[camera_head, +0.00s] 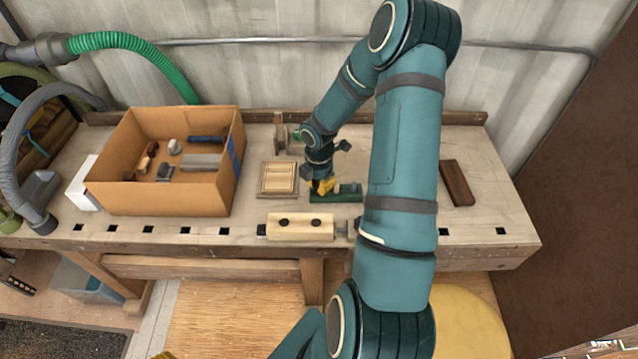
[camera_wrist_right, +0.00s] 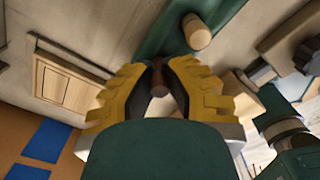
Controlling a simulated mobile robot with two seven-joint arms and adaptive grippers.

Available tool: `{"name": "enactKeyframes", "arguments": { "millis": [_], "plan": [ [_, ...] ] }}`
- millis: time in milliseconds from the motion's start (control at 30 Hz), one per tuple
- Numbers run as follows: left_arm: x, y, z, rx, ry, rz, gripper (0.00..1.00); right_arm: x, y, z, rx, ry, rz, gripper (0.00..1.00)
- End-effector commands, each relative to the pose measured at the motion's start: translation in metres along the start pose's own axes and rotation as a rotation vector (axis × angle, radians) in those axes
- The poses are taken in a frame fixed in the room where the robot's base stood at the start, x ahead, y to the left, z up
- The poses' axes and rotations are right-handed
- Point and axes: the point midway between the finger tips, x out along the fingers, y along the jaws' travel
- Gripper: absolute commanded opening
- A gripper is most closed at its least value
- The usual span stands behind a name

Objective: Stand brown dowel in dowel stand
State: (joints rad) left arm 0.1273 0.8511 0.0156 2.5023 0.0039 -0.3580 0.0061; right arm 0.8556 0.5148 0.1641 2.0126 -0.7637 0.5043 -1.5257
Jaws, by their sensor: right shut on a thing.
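My right gripper (camera_head: 322,187) reaches down over the green dowel stand (camera_head: 350,193) on the workbench. In the right wrist view its yellow fingers (camera_wrist_right: 157,90) are shut on the brown dowel (camera_wrist_right: 158,78), which shows between the fingertips. The green stand (camera_wrist_right: 150,42) lies beyond the fingertips, with a pale dowel (camera_wrist_right: 196,32) in it. I cannot tell whether the brown dowel's lower end is in a hole. A small yellow piece at the bottom edge of the head view may be my left gripper (camera_head: 165,355); its jaws cannot be made out.
An open cardboard box (camera_head: 112,197) with several tools stands left on the bench. A small wooden framed tray (camera_head: 263,190) lies left of the stand. A wooden vise (camera_head: 300,231) is in front. A dark brown block (camera_head: 457,184) lies right. My right arm hides some bench.

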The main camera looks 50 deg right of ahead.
Motion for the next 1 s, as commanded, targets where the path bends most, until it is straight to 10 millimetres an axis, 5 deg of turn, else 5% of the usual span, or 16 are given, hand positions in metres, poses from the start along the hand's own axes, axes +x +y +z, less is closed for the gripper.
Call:
{"name": "enactKeyframes", "arguments": {
  "millis": [367, 400, 467, 500, 1000],
  "plan": [
    [0.0009, -0.0003, 0.0001, 0.0, 0.0, 0.0, 0.47, 0.0018, 0.0001, -0.0001, 0.0, 0.0, 0.0, 0.0],
    [0.0009, -0.0003, 0.0001, 0.0, 0.0, 0.0, 0.47, 0.0018, 0.0001, -0.0001, 0.0, 0.0, 0.0, 0.19],
    [0.0009, -0.0003, 0.0001, 0.0, 0.0, 0.0, 0.47, 0.0018, 0.0001, -0.0001, 0.0, 0.0, 0.0, 0.4],
    [0.0009, -0.0004, 0.0001, 0.0, 0.0, 0.0, 0.47, 0.0018, 0.0, -0.0001, 0.0, 0.0, 0.0, 0.43],
    [-0.006, 0.0022, 0.0009, 0.001, -0.004, 0.0, 0.47, -0.0057, 0.0, -0.0001, 0.0, 0.0, 0.0, 0.43]
  ]
}}
